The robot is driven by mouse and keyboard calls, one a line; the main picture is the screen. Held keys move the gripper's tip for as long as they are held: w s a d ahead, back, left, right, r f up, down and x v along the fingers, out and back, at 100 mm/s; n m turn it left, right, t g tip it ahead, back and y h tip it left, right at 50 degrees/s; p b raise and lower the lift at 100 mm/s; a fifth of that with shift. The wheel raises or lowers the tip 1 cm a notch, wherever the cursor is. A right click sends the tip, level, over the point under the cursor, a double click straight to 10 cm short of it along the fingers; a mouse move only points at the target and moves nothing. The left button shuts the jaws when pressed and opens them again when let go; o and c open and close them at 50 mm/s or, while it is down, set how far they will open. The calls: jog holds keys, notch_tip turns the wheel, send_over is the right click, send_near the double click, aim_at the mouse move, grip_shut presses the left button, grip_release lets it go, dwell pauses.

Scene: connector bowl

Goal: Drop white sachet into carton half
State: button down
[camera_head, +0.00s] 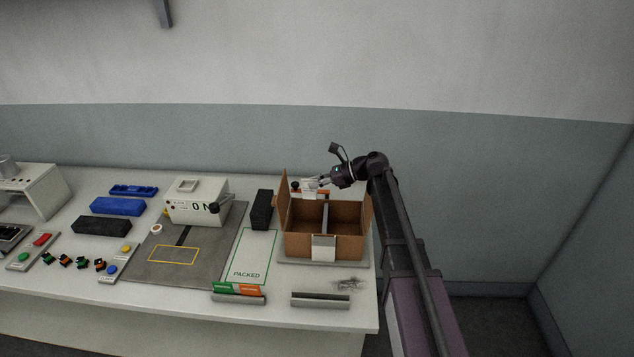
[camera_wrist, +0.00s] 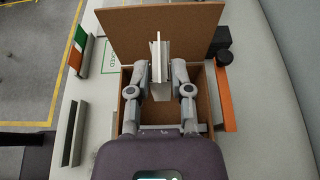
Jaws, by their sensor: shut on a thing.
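My gripper (camera_head: 321,182) is at the open brown carton (camera_head: 300,247), over its rear part in the head view. It is shut on a white sachet (camera_wrist: 158,62), which stands edge-on between the fingers in the wrist view, where my gripper (camera_wrist: 160,84) also shows. The sachet is small and partly hidden in the head view (camera_head: 308,186). A divider (camera_head: 325,216) splits the carton into left and right halves. The left flap stands upright. I cannot tell exactly which half lies under the sachet. The carton floor is mostly hidden by my gripper in the wrist view.
A black block (camera_head: 262,210) stands left of the carton. A white machine (camera_head: 197,202) with a dark lever is farther left. A grey rail (camera_head: 320,300) lies in front. The green-framed PACKED area (camera_head: 252,250) is mostly clear.

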aim_at(316, 197)
jog(key=shift+f+b, duration=1.25)
jog(key=shift+f, duration=0.35)
jog(key=shift+c, duration=2.3)
grip_release()
jog(key=shift+r, duration=0.2)
